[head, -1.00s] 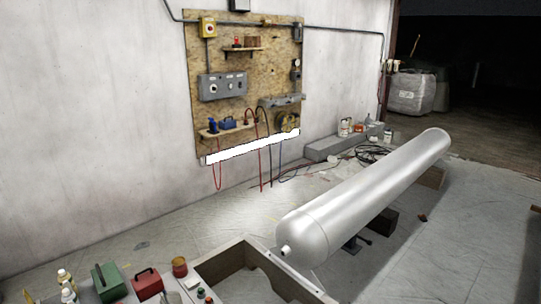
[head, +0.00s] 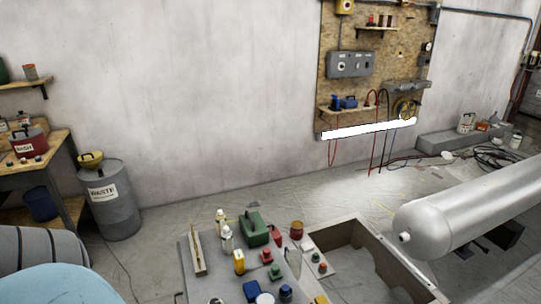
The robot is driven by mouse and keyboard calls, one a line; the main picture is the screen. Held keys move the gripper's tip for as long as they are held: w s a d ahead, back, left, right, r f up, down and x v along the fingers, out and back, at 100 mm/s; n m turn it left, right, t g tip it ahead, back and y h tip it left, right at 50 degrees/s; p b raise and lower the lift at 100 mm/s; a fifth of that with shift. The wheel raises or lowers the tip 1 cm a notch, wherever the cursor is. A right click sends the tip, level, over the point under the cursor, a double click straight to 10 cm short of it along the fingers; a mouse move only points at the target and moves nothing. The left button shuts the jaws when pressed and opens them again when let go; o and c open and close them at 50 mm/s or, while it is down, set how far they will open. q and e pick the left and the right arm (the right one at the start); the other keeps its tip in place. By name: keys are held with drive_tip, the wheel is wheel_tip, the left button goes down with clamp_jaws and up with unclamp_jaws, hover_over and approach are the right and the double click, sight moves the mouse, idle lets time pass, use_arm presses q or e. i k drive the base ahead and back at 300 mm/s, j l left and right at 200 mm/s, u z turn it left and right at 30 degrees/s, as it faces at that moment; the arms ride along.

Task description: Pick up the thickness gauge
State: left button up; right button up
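I cannot tell for sure which object is the thickness gauge. A grey work table (head: 197,283) at the bottom centre holds several small items. Among them is a small upright yellow item with a dark top (head: 239,262), which could be the gauge, but it is too small to be sure. Around it are white bottles (head: 226,239), a green case (head: 255,229), a red canister (head: 296,230) and a red item (head: 266,256). Neither of my grippers is in view.
A large silver cylinder (head: 470,212) lies at the right beside a wooden-framed box (head: 375,243). A grey waste drum (head: 110,200) and a wooden bench (head: 62,160) stand at the left. The floor between table and wall is clear.

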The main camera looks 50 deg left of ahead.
sight(238, 258)
drive_tip(key=k+j+z, duration=0.1)
drive_tip(key=j, duration=0.25)
drive_tip(key=k+j+z, duration=0.2)
drive_tip(key=k+j, duration=0.15)
drive_tip(key=j, duration=0.3)
drive_tip(key=k+j, duration=0.1)
drive_tip(key=j, duration=0.25)
drive_tip(key=j+z, duration=0.1)
drive_tip(key=j, duration=0.25)
drive_tip(key=k+j, duration=0.15)
drive_tip(key=j, duration=0.2)
drive_tip(key=k+j, duration=0.1)
drive_tip(key=j, duration=0.25)
drive_tip(key=z, duration=0.05)
